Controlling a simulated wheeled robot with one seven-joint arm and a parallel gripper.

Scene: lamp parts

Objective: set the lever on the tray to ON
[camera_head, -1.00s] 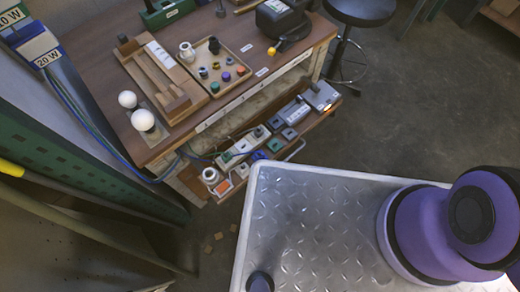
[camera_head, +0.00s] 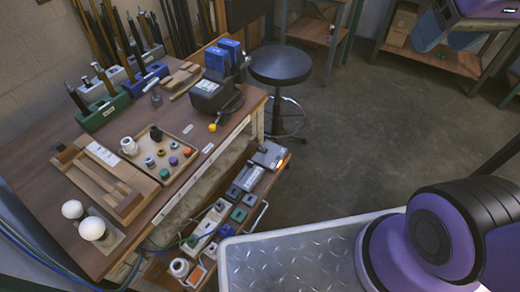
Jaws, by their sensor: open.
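A beige tray (camera_head: 184,170) lies on the wooden workbench and holds a white socket, a dark fitting and several small coloured round parts. A black device (camera_head: 214,95) stands behind it with a yellow-knobbed lever (camera_head: 213,127) at its front, beside the tray. On the low shelf, several grey and white modules (camera_head: 235,195) stand in a row, with a thin metal handle (camera_head: 260,216) at the side. I cannot make out an ON mark or a separate lever on either of these. My gripper is not in view; only purple parts of my arm show at the right.
A wooden rack (camera_head: 108,180) and two white bulbs (camera_head: 91,228) are on the bench's left. A black stool (camera_head: 280,66) stands beyond it, with open floor (camera_head: 350,130) to the right. My metal deck fills the front.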

